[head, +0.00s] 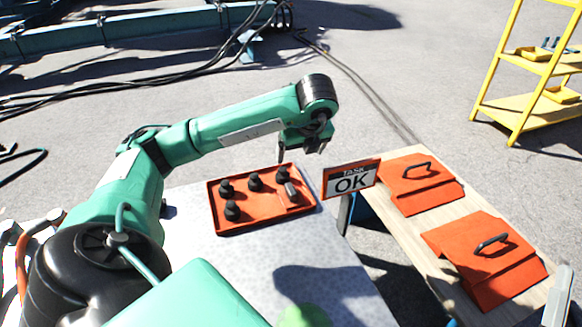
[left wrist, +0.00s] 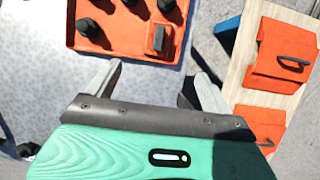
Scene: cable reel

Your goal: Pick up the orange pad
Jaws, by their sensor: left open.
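Two orange pads with black handles lie on a wooden bench: a far one (head: 410,198) and a near one (head: 484,272). In the left wrist view the far pad (left wrist: 270,62) shows at the upper right and part of the other pad (left wrist: 258,122) lies below it. My left gripper (head: 302,152) is open and empty, with its fingers pointing down. It hangs above the back right part of an orange tray, to the left of both pads and apart from them. My right gripper is not recognisable in these frames.
The orange tray (head: 255,213) on the speckled table (head: 250,265) holds several black knobs and a dark block (head: 292,192). A "TASK OK" sign (head: 351,180) stands between the tray and the wooden bench (head: 433,270). A yellow shelf stands back right. A grey piece of unclear kind is at lower right.

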